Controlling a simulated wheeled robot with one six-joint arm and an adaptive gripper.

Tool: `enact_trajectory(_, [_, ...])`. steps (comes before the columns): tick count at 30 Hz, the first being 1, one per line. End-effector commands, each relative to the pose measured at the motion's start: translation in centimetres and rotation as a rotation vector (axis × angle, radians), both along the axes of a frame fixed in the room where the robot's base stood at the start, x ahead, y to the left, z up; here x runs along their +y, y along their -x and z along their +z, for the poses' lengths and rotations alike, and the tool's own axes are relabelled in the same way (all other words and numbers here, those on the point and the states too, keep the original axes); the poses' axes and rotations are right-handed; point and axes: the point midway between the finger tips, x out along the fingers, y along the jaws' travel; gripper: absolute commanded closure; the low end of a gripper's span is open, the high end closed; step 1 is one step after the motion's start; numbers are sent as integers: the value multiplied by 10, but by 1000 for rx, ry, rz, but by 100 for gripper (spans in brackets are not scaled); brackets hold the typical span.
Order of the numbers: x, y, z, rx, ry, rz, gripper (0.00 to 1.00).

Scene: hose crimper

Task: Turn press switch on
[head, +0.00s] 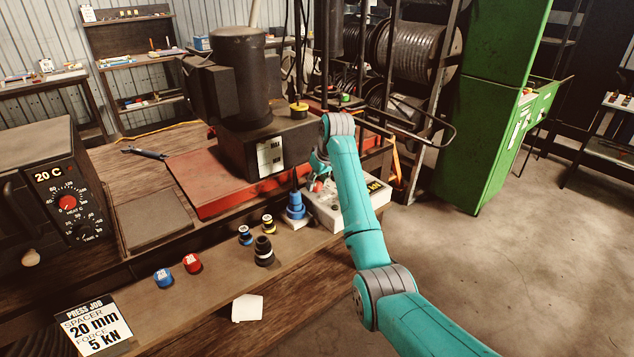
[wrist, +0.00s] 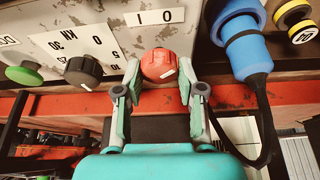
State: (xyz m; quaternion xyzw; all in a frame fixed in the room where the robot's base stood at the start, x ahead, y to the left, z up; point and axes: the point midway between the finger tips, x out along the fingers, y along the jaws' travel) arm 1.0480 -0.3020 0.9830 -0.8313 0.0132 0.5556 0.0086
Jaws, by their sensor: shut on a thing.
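A red round knob with a white pointer mark (wrist: 158,65) sits on the grey control panel (wrist: 90,22) in the wrist view, below a white plate reading 0 and 1. It also shows in the head view as a small red spot (head: 318,186). My gripper (wrist: 158,82) has one finger on each side of the red knob and is shut on it. In the head view my gripper (head: 318,170) is at the panel, partly hidden by my teal arm. The pointer mark is at the knob's lower right.
A black knob (wrist: 83,72) and a green button (wrist: 25,73) sit left of the red knob. A blue plug (wrist: 245,45) with a dark cable is close on the right. The press (head: 245,95) stands behind on a red base (head: 215,190).

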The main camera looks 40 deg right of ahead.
Motion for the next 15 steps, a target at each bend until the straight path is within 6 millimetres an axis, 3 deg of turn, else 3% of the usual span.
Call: enact_trajectory(15, [3,-1,1,-1,1,-421,96])
